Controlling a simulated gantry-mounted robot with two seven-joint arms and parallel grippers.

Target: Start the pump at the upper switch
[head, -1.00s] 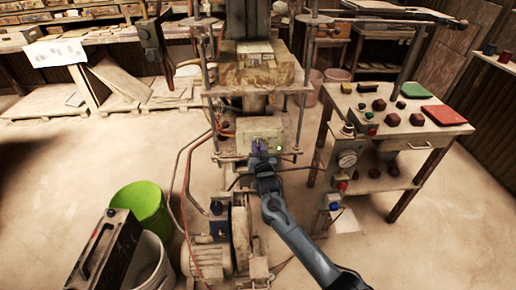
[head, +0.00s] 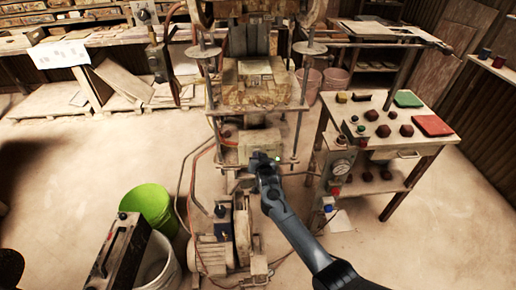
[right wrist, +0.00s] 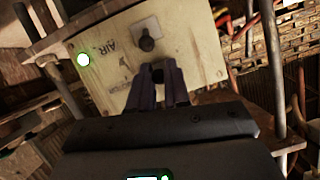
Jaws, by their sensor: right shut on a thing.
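The machine's pale control box (head: 258,143) is in the lower middle of the press. A lit green lamp (head: 277,159) is at its right side in the head view. In the right wrist view, which is turned over, the panel face (right wrist: 195,68) shows the lamp (right wrist: 83,60) at left. One dark knob on a light plate (right wrist: 148,42), beside the word AIR, stands free. My right gripper (head: 262,158) is at the box. Its fingers (right wrist: 158,82) are shut on the other dark switch (right wrist: 157,70), which they mostly hide. My left gripper is out of view.
Press rods (head: 299,125) stand beside the box. A motor (head: 215,250) and hoses are below it. A button table (head: 440,140) with a gauge stands right. A green bucket (head: 147,205) and a dark metal case (head: 120,250) stand left.

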